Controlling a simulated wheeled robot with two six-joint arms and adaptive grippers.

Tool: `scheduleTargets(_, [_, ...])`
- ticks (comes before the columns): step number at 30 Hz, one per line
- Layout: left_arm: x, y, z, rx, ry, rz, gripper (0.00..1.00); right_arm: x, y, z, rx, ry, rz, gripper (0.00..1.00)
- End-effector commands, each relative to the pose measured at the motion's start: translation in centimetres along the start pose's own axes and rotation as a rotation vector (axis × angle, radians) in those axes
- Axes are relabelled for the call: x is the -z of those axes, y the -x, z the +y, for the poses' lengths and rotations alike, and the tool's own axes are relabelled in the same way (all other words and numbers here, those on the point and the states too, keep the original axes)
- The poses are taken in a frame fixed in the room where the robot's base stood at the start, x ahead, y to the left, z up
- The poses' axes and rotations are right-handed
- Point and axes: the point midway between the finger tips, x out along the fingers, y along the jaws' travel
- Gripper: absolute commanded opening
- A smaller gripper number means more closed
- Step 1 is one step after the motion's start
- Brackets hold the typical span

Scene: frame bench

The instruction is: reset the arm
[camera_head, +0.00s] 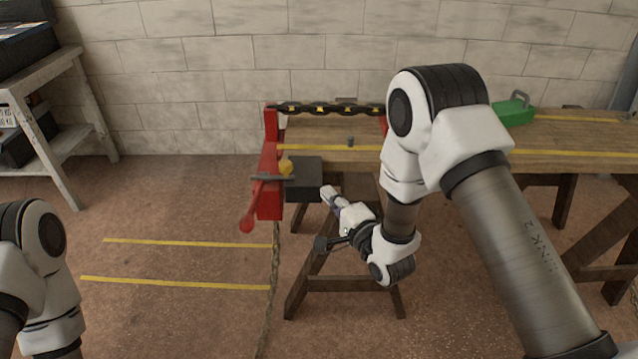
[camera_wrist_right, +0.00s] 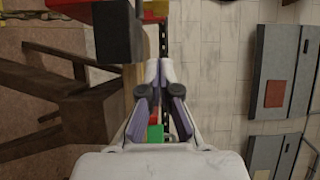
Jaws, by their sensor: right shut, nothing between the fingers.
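My right arm reaches in from the right in the head view. Its gripper (camera_head: 330,196) is shut and empty, in front of the bench and just below and right of a dark block (camera_head: 304,178) on the red frame. In the right wrist view the two fingertips (camera_wrist_right: 160,66) are together with nothing between them. The dark block (camera_wrist_right: 118,32) also shows there, above and left of the fingers. My left arm shows only in part at the lower left of the head view, and its gripper is out of the picture.
The red frame (camera_head: 270,190) has a lever and a hanging chain, with another chain along the back. The wooden bench (camera_head: 330,155) stands on trestle legs. A green box (camera_head: 513,112) sits at its back right. A shelf (camera_head: 62,135) stands far left. Floor between is clear.

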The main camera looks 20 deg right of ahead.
Motion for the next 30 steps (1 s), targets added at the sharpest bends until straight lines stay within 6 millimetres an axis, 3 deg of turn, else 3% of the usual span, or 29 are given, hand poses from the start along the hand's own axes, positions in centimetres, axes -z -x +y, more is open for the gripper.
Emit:
scheduleTargets(6, [0.0, -0.1, 0.0, 0.0, -0.001, -0.001, 0.58, 0.0, 2.1, 0.0, 0.0, -0.001, 0.001, 0.0])
scheduleTargets(19, [0.0, 0.0, 0.0, 0.0, -0.001, -0.001, 0.58, 0.0, 2.1, 0.0, -0.001, -0.001, 0.001, 0.0])
scheduleTargets(23, [-0.1, 2.4, 0.0, 0.0, -0.001, -0.001, 0.58, -0.1, 3.1, 0.3, -0.052, -0.014, 0.003, 0.0])
scheduleTargets(26, [0.0, 5.9, 0.1, 0.0, -0.001, 0.0, 0.58, -0.4, 7.3, 3.8, -0.249, -0.032, 0.031, 0.0])
scheduleTargets(29, [0.0, 7.9, 0.1, 0.0, -0.001, 0.0, 0.58, -0.8, 13.9, 9.6, -0.592, 0.145, 0.012, 0.0])
scheduleTargets(30, [0.0, 8.5, 0.1, 0.0, -0.001, 0.0, 0.58, -1.0, 17.1, 11.6, -0.736, 0.244, -0.031, 0.0])
